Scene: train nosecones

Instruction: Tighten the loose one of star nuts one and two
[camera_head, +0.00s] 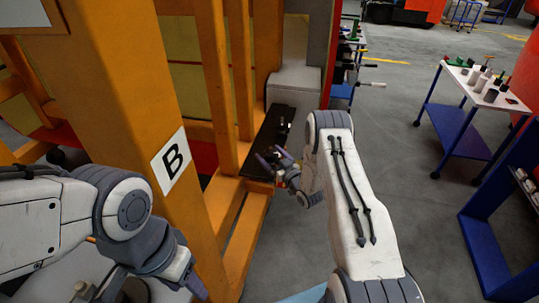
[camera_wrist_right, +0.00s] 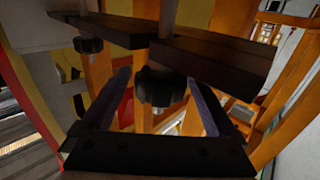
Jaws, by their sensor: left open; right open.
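In the right wrist view, a black star nut (camera_wrist_right: 158,88) is under a dark bar (camera_wrist_right: 215,60), between the spread fingers of my open right gripper (camera_wrist_right: 159,78). The fingers stand on either side of it and appear apart from it. A second black star nut (camera_wrist_right: 88,45) is farther left under another dark bar (camera_wrist_right: 110,28). I cannot tell which nut is loose. In the head view, my right gripper (camera_head: 274,160) is beside the dark plate (camera_head: 268,135) on the orange frame; the nuts are not clear there. My left gripper (camera_head: 100,289) is open at the lower left, partly cut off.
An orange post (camera_head: 125,100) with a white "B" sign (camera_head: 171,160) stands between my arms. Orange beams (camera_head: 240,235) run low beside the right arm. A blue cart (camera_head: 465,110) with several small items stands at the right. Grey floor (camera_head: 400,100) is clear between.

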